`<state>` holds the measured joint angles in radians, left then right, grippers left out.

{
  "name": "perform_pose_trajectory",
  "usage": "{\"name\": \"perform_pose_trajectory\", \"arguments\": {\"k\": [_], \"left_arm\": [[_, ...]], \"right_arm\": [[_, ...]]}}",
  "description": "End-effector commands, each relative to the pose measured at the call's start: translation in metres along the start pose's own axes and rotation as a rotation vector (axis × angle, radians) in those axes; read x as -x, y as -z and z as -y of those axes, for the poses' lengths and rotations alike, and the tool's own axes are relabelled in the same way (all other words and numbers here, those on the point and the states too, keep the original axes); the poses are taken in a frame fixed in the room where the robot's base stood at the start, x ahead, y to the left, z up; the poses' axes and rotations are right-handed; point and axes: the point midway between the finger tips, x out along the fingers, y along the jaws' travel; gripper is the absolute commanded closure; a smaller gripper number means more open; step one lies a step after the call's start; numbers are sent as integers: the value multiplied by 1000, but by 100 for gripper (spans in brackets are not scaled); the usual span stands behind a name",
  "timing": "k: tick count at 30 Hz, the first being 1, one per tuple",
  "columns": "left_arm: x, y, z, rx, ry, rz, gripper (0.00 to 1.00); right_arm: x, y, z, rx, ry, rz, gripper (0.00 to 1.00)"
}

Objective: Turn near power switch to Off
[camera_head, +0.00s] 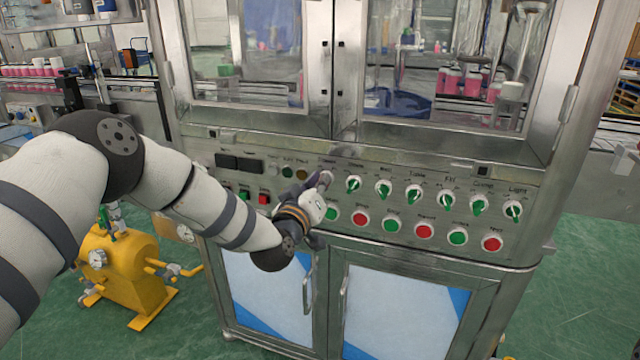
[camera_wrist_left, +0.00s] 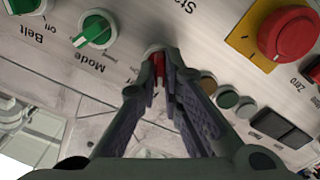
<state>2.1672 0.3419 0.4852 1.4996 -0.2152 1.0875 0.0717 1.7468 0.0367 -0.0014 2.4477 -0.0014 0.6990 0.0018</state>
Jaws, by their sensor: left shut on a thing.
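My left gripper (camera_head: 324,181) reaches the control panel (camera_head: 545,215) of the steel machine in the head view. In the left wrist view my left gripper (camera_wrist_left: 158,62) has its fingertips closed around a small red switch knob (camera_wrist_left: 158,66) on the panel. This knob sits beside the green Mode knob (camera_wrist_left: 96,31). Most of the red knob and its label are hidden by the fingers, so I cannot read its position. In the head view the gripper and wrist cover the knob. My right gripper is not in view.
Several green knobs (camera_head: 383,188) run to the right of my gripper. Below them is a row of green and red buttons (camera_head: 424,231). A yellow tank (camera_head: 125,270) stands at left.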

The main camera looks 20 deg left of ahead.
Motion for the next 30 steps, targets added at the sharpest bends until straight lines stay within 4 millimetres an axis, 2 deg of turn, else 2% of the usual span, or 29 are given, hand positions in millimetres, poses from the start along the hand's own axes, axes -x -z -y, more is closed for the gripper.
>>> {"name": "perform_pose_trajectory", "arguments": {"k": [1,4,12,15,17,24,27,30], "left_arm": [[0,-2,0,3,1,4,100],[0,-2,0,2,1,4,74],[0,-1,0,0,0,2,72],[6,-1,0,0,0,3,72],[16,-1,0,1,0,5,72],[81,-1,0,2,2,6,72],[102,-1,0,2,1,6,72],[115,-1,0,1,1,3,72]], "right_arm": [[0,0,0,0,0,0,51],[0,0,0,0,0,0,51],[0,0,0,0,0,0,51],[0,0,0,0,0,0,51],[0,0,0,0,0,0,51],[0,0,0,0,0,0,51],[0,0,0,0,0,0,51],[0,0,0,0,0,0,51]]}}
